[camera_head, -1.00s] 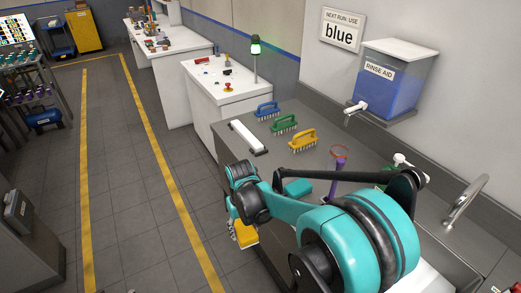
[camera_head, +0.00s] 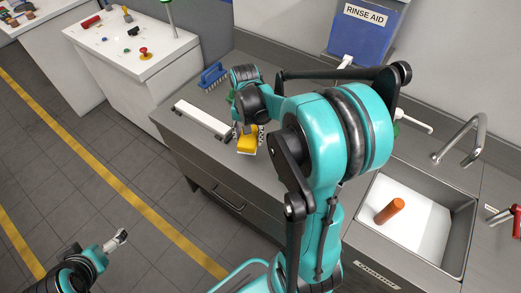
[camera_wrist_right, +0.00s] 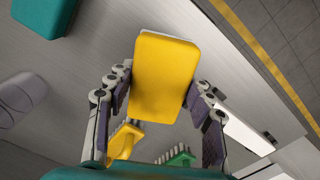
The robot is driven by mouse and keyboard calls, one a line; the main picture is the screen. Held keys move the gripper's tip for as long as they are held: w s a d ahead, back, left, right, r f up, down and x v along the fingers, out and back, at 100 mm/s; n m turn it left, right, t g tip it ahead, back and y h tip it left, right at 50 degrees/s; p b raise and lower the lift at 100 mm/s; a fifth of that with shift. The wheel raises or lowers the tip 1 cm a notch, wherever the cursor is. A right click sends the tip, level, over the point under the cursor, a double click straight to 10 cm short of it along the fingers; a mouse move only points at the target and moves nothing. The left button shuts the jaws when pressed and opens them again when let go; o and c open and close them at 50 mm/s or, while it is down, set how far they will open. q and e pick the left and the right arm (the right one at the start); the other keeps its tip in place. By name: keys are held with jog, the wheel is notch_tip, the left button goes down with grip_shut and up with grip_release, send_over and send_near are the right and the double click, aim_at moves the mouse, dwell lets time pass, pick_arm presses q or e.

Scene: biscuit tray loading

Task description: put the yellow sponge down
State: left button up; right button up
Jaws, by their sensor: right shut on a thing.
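My right gripper (camera_head: 247,132) is shut on the yellow sponge (camera_head: 246,144), over the grey counter near its front edge. In the right wrist view the sponge (camera_wrist_right: 165,75) is gripped at its two sides between the fingers (camera_wrist_right: 160,95). I cannot tell how large the gap to the counter is, or whether they touch. My left gripper (camera_head: 118,238) is low at the left, over the floor and away from the counter. Its fingers are too small to judge.
A white bar (camera_head: 200,118) lies left of the sponge, with a blue brush (camera_head: 213,75) behind it. The wrist view shows a yellow brush (camera_wrist_right: 122,140), a green brush (camera_wrist_right: 178,157) and a teal block (camera_wrist_right: 42,14).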

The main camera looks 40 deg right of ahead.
jog(key=s+d+r+m+p, duration=0.1)
jog(key=s+d+r+m, duration=0.1)
jog(key=s+d+m, duration=0.3)
jog(key=s+d+r+m+p, duration=0.1)
jog(key=s+d+r+m, duration=0.2)
jog(key=d, duration=0.4)
jog(key=m+b, duration=0.2)
send_over(259, 155)
notch_tip(259, 155, down, 7)
jog(key=shift+f, duration=0.1)
notch_tip(259, 155, down, 4)
jog(key=shift+b, duration=0.95)
pick_arm(q)
jog(key=shift+s+f, duration=0.1)
jog(key=shift+f, duration=0.35)
pick_arm(e)
jog(key=o, duration=1.2)
jog(key=shift+f, duration=0.1)
pick_arm(q)
jog(key=shift+f, duration=0.15)
